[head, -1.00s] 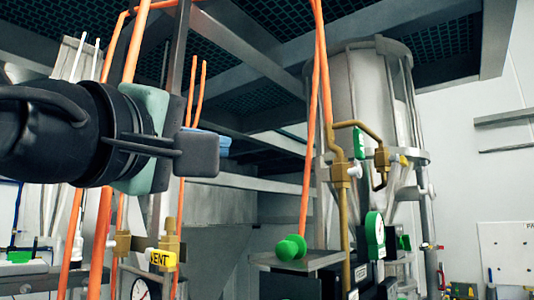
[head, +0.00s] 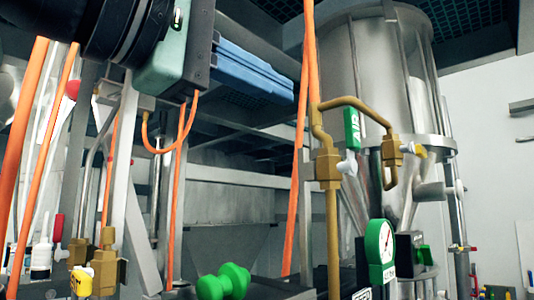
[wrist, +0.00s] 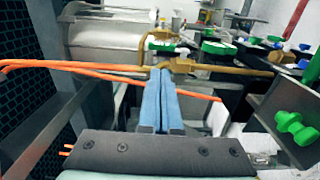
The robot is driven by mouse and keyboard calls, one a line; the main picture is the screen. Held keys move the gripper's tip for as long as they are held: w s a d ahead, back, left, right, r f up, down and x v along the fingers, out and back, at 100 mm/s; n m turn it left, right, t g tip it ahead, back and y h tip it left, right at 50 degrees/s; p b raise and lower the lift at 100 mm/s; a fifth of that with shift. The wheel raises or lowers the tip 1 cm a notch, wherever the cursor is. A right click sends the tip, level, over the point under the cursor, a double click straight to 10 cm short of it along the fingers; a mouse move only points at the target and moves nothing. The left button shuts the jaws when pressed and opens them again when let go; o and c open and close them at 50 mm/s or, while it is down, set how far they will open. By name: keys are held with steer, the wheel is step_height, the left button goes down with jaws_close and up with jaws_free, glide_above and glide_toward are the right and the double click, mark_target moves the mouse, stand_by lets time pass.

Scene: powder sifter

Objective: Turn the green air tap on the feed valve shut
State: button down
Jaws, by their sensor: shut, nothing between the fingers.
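The green air tap (head: 352,129), a small upright handle lettered AIR, stands on the brass feed valve (head: 327,165) right of centre in the head view. I cannot tell for sure which of these is the tap handle.
A steel hopper (head: 375,70) stands behind the valve. Orange hoses (head: 308,110) hang between my gripper and the valve in the head view. A green round-faced gauge (head: 383,250) and a green knob (head: 224,282) are lower down. Steel beams run overhead.

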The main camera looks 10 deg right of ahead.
steer(key=d+p, duration=0.1)
steer(key=p, duration=0.6)
glide_toward(348, 124)
steer(key=x, duration=0.5)
steer(key=shift+d+r, duration=0.1)
steer(key=shift+r, duration=0.05)
steer(key=shift+f+p+x, duration=0.2)
steer(key=shift+p+x, duration=0.35)
steer(key=shift+x, duration=0.35)
